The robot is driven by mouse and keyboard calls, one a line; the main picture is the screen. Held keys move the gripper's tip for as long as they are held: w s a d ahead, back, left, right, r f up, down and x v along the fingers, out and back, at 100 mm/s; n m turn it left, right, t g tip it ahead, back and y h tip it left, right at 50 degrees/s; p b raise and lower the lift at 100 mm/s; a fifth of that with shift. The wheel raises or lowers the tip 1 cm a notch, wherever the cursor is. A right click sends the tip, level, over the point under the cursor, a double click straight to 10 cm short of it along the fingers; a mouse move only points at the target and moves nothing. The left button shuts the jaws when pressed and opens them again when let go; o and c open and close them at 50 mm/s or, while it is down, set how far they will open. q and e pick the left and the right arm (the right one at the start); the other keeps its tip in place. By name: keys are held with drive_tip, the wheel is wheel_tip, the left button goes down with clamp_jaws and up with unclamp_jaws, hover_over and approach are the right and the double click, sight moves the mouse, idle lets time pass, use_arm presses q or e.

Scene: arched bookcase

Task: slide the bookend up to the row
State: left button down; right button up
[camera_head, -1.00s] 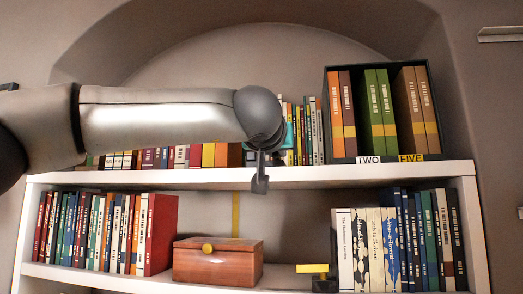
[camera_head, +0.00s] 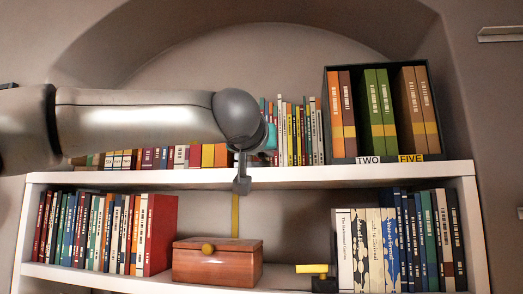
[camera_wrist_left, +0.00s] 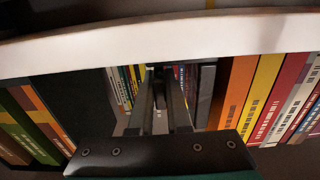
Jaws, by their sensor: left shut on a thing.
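My left gripper (camera_wrist_left: 159,78) reaches in over the upper shelf, its two dark fingers close together in the left wrist view. It is shut on what I take to be the bookend, mostly hidden by the fingers.
Thin books (camera_head: 296,130) and a black box of binders (camera_head: 345,110) stand right of the gripper. The white shelf edge (camera_head: 300,176) runs beneath. Below are more books (camera_head: 160,235), a wooden box (camera_head: 217,265) and a yellow-and-black object (camera_head: 312,270).

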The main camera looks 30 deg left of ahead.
use_arm(q)
drive_tip(key=shift+s+a, duration=0.2)
drive_tip(key=shift+a, duration=0.45)
drive_tip(key=c, duration=0.9)
unclamp_jaws()
drive_tip(key=shift+a, duration=0.1)
drive_tip(key=shift+s+d, duration=0.25)
drive_tip(key=shift+s, duration=0.35)
drive_tip(key=b+v, duration=0.3)
drive_tip(key=v, duration=1.1)
